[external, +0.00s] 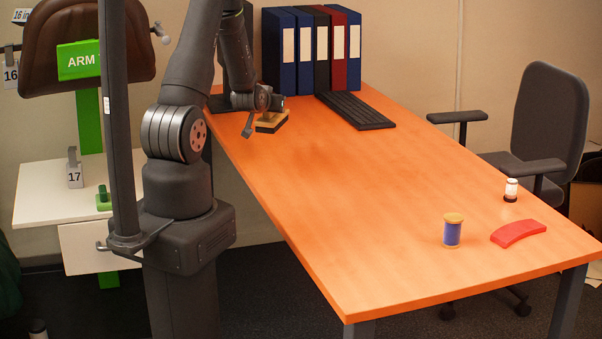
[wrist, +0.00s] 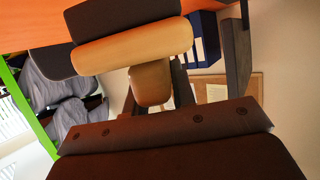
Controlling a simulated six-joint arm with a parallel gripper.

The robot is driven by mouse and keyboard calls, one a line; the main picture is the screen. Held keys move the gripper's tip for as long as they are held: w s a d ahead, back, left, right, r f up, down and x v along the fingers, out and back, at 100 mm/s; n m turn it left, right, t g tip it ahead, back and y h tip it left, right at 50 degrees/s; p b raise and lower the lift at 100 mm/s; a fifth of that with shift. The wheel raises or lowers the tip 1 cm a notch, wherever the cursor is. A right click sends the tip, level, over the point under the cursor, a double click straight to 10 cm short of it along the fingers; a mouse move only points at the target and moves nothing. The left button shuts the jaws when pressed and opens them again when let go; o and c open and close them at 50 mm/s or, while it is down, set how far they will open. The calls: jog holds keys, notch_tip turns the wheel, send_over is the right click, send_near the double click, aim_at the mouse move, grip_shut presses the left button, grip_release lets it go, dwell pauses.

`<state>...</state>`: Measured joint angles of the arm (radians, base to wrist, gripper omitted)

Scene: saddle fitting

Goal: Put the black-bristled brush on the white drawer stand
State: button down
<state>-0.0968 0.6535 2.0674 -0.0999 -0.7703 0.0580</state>
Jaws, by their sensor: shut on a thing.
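The brush (external: 271,122) has a pale wooden body and black bristles, and it is at the far left end of the orange table. My gripper (external: 264,108) is just above it there. In the wrist view the brush (wrist: 132,42) lies across the top, black bristles upward in the picture, its wooden handle between my fingers (wrist: 152,88). My gripper is shut on the brush. I cannot tell whether the bristles touch the table. The white drawer stand (external: 40,192) is at the left behind my arm, which hides part of it.
The orange table (external: 370,210) holds several binders (external: 312,50), a black keyboard-like slab (external: 355,110), a thread spool (external: 452,230), a red curved piece (external: 518,233) and a small jar (external: 511,190). On the stand are a 17 tag (external: 75,175) and a green item (external: 103,198). A brown saddle-like pad (external: 45,50) hangs above.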

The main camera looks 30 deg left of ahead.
jog(key=s+a+n+g+y, duration=0.25)
jog(key=a+n+y, duration=0.4)
jog(key=a, duration=1.75)
jog(key=s+a+n+g+y, duration=0.25)
jog(key=s+a, duration=0.25)
jog(key=a, duration=0.4)
jog(key=s+a+n+g+y, duration=0.1)
jog(key=s+a+n+g, duration=0.3)
jog(key=a, duration=0.6)
jog(key=shift+m+t, duration=0.3)
jog(key=shift+m, duration=0.3)
jog(key=shift+s+d+f, duration=0.1)
jog(key=shift+d+f, duration=0.1)
jog(key=shift+f, duration=5.9)
jog(key=shift+s+d+f, duration=0.1)
jog(key=shift+d+f, duration=0.05)
jog(key=shift+f, duration=5.95)
jog(key=shift+w+f, duration=0.1)
jog(key=shift+f, duration=0.45)
jog(key=c, duration=1.1)
grip_release()
